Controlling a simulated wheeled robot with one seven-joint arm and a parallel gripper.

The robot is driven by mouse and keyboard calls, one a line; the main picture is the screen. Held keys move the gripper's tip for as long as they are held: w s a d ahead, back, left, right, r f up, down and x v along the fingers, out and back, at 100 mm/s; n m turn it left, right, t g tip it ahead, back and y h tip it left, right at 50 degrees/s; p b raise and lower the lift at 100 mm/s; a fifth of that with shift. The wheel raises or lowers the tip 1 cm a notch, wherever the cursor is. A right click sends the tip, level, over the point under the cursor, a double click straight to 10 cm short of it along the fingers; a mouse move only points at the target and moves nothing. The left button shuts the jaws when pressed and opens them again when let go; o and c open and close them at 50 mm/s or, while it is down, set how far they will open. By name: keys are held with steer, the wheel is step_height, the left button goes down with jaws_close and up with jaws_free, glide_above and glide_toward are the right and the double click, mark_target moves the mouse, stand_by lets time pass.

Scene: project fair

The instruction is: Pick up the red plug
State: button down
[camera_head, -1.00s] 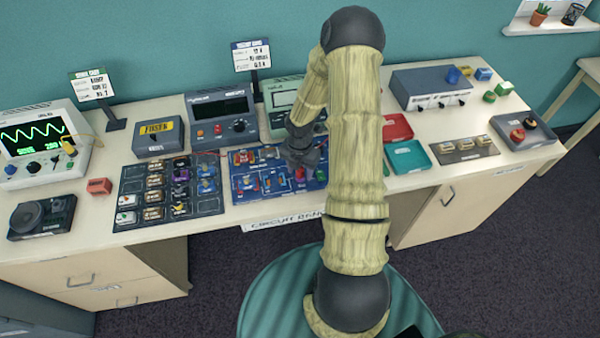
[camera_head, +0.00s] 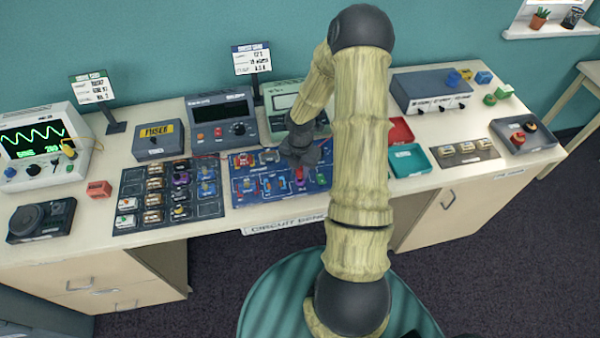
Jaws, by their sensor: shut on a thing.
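The red plug (camera_head: 299,174) shows as a small red shape at the right part of the blue circuit board (camera_head: 245,197), just under my gripper. My gripper (camera_head: 300,166) is dark and points down over the board. It is shut on the red plug, with the fingers partly covering it. Whether the plug is clear of the board cannot be told at this size.
A dark tray of parts (camera_head: 125,190) lies left of the board. Red (camera_head: 399,131) and teal (camera_head: 409,160) trays lie right, beyond my arm. Grey (camera_head: 221,120) and pale green (camera_head: 283,97) meters stand behind. The desk front by the oscilloscope (camera_head: 45,145) holds a red block (camera_head: 98,189).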

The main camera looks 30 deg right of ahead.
step_height(320, 180, up, 8)
steer(key=shift+r, duration=0.1)
stand_by(0.6)
